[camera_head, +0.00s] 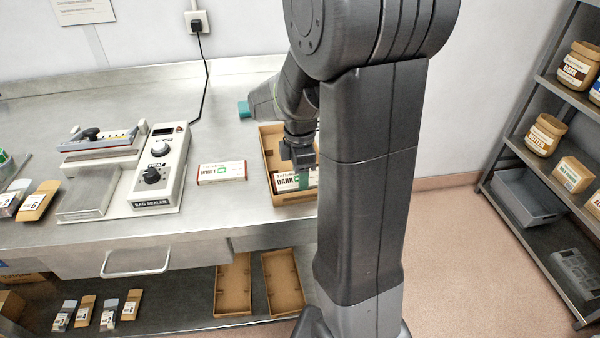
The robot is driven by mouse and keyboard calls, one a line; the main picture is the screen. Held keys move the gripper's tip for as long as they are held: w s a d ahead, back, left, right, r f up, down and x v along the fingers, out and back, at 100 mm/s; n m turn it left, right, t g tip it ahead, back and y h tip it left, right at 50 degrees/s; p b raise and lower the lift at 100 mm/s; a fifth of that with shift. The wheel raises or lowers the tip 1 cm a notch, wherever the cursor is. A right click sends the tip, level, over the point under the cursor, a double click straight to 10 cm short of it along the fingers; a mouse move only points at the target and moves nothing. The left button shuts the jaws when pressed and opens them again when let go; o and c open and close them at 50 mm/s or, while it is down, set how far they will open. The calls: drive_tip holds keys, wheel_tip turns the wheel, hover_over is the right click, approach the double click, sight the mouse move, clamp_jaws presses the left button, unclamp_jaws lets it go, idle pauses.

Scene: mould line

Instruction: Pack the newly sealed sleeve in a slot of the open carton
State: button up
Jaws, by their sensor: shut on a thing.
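The open brown carton (266,152) stands on the steel bench, partly hidden behind my arm. My gripper (298,164) points down over the carton's near part and is shut on a sleeve labelled DARK (288,184). The sleeve is white and brown with a green mark and shows at the carton's near end. Its right end is hidden by my arm. I cannot tell whether it touches the carton floor. A second sleeve, labelled WHITE (222,172), lies flat on the bench left of the carton, apart from it.
The bag sealer (152,205) stands left of the WHITE sleeve. Several small packets (38,200) lie at the bench's far left. Empty trays (233,285) rest on the lower shelf. A rack (535,165) with jars and boxes stands at the right. Bare bench surrounds the WHITE sleeve.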

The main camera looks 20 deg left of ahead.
idle(0.3)
drive_tip(key=o, duration=1)
wheel_tip(320, 180, up, 14)
drive_tip(key=shift+f+p, duration=0.15)
drive_tip(key=shift+p, duration=0.3)
wheel_tip(320, 180, down, 14)
drive_tip(key=shift+r+b, duration=0.1)
drive_tip(key=shift+b, duration=0.35)
drive_tip(key=shift+r, duration=0.15)
